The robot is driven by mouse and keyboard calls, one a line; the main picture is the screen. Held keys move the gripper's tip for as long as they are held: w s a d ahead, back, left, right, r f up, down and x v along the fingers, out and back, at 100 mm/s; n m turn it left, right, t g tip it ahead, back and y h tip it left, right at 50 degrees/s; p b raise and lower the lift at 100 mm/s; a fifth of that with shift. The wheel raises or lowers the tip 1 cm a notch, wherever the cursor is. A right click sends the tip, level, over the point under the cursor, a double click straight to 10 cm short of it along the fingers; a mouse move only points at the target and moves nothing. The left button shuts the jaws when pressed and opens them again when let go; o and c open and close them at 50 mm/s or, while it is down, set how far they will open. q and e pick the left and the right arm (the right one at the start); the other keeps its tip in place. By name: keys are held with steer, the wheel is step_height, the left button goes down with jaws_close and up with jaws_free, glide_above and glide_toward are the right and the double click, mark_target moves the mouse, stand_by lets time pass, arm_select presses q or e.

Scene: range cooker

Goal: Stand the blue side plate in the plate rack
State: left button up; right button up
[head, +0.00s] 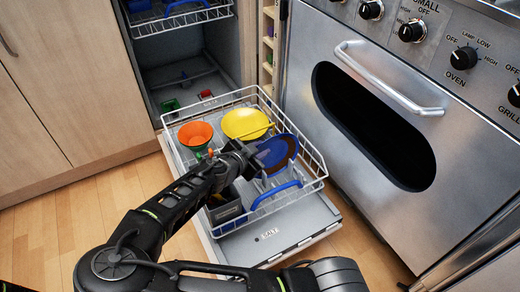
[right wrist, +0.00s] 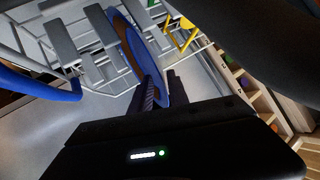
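The blue side plate (head: 271,152) is upright and tilted in the right part of the pulled-out wire rack (head: 318,165). A brown, blue-edged round surface (head: 291,151) shows close behind it. My right gripper (head: 252,152) is at the plate's left edge, partly hidden by its own arm. In the right wrist view the plate (right wrist: 150,62) shows nearly edge-on, its near rim between my fingers (right wrist: 162,92), which look closed on it. Grey tines (right wrist: 92,75) stand beside it; whether its lower edge rests in a slot is hidden. My left gripper is out of view.
An orange bowl (head: 195,135) and a yellow bowl (head: 246,123) stand at the back of the rack. A grey basket (head: 225,209) is front left. Blue handle bars (head: 276,195) sit at the front. The cooker (head: 375,120) stands close on the right.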

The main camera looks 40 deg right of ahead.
steer(key=shift+o, duration=0.8)
step_height(320, 180, up, 10)
steer(key=p, duration=0.4)
steer(key=shift+p, duration=0.4)
